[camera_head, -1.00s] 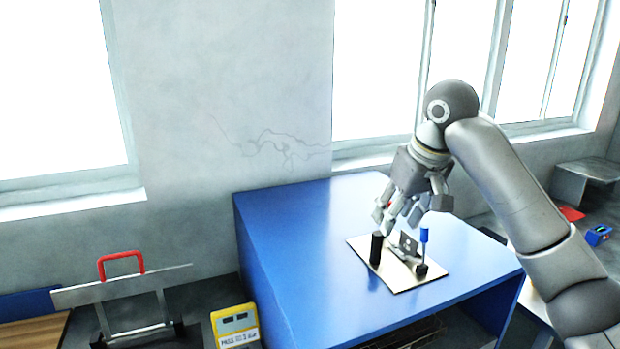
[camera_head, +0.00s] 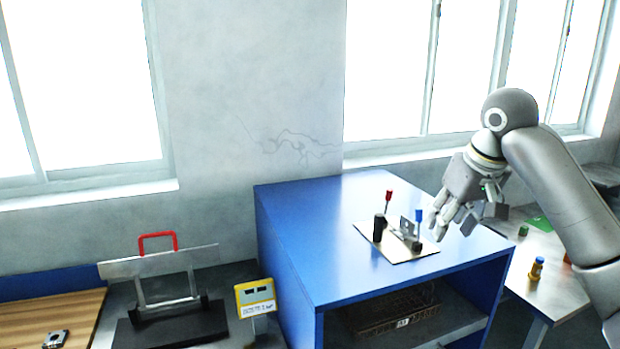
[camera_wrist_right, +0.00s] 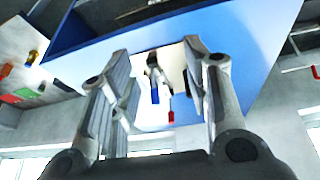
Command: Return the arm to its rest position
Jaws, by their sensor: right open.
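My right gripper (camera_head: 467,222) is open and empty. In the head view it hangs over the right part of the blue cabinet (camera_head: 300,250), to the right of a beige board (camera_head: 371,228). On the board stand a black cylinder (camera_head: 379,228), a grey metal bracket (camera_head: 405,227), a red-handled tool (camera_head: 388,199) and a blue-handled tool (camera_head: 418,216). In the right wrist view the fingers (camera_wrist_right: 160,100) are spread wide, with the board and both handles showing beyond them. My left gripper is not in view.
A wire basket (camera_head: 385,312) sits on the cabinet's shelf. A white table (camera_head: 545,290) on the right holds a yellow bottle (camera_head: 536,268) and a green item (camera_head: 541,224). A metal stand with a red handle (camera_head: 158,238) and a yellow sign (camera_head: 255,298) stand on the left.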

